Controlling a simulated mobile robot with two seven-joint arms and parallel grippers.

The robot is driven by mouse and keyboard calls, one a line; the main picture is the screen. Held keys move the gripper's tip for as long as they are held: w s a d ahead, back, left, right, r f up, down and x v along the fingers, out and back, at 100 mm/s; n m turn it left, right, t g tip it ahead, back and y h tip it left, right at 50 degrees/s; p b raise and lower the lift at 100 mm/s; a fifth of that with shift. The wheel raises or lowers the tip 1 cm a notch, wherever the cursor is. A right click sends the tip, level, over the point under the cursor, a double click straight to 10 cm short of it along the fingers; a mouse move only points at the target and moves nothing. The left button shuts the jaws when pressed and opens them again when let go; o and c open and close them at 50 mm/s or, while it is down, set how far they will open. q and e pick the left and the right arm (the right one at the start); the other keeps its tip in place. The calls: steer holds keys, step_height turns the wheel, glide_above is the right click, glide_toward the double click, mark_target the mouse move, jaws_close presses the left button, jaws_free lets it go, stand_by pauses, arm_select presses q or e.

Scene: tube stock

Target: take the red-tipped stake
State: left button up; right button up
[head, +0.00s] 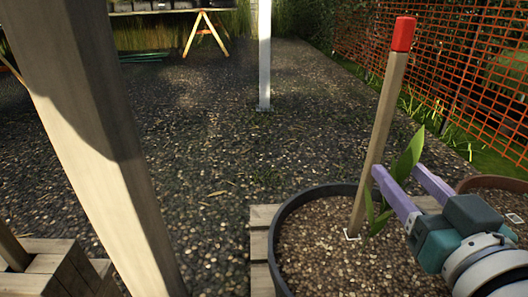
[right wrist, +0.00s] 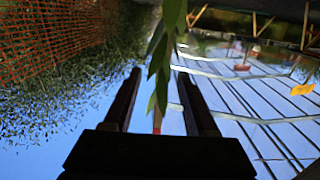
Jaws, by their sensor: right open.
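The red-tipped stake (head: 385,120) is a square wooden stake with a red top. It stands slightly tilted in the gravelly soil of a dark round pot (head: 286,215) in the head view. A green plant with long leaves (head: 405,160) grows beside it. My right gripper (head: 398,170), with purple fingers, is open at the lower right of the stake, close to it and by the leaves. In the right wrist view the open fingers (right wrist: 158,78) have leaves between them; a thin reddish strip shows low between them, mostly hidden. My left gripper is not in view.
A thick wooden post (head: 90,120) crosses the left side. Another pot (head: 490,184) stands at the right edge, partly behind my arm. Orange mesh fencing (head: 450,70) runs along the back right. A white post (head: 264,60) stands farther back on open gravel.

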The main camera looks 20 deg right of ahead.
mark_target(376, 161)
steer(key=shift+w+f+t, duration=0.3)
steer(key=shift+w+f, duration=0.2)
steer(key=shift+f, duration=0.05)
steer(key=shift+w+b, duration=0.4)
steer(key=shift+b, duration=0.05)
steer(key=shift+b+x, duration=0.65)
steer(key=shift+x, duration=0.35)
steer(key=shift+w+d, duration=0.1)
steer(key=shift+w, duration=0.25)
steer(key=shift+w+d+b, duration=0.1)
steer(key=shift+w+b, duration=0.2)
steer(key=b+x, duration=0.1)
steer(key=x, duration=0.1)
steer(key=b+x, duration=0.2)
steer(key=shift+w+f, duration=0.2)
steer(key=shift+w, duration=0.1)
steer(key=shift+w+r, duration=0.15)
steer(key=shift+w, duration=0.25)
steer(key=shift+s, duration=0.1)
steer(key=shift+c, duration=0.9)
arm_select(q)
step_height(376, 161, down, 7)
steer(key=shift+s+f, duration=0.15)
arm_select(e)
jaws_close()
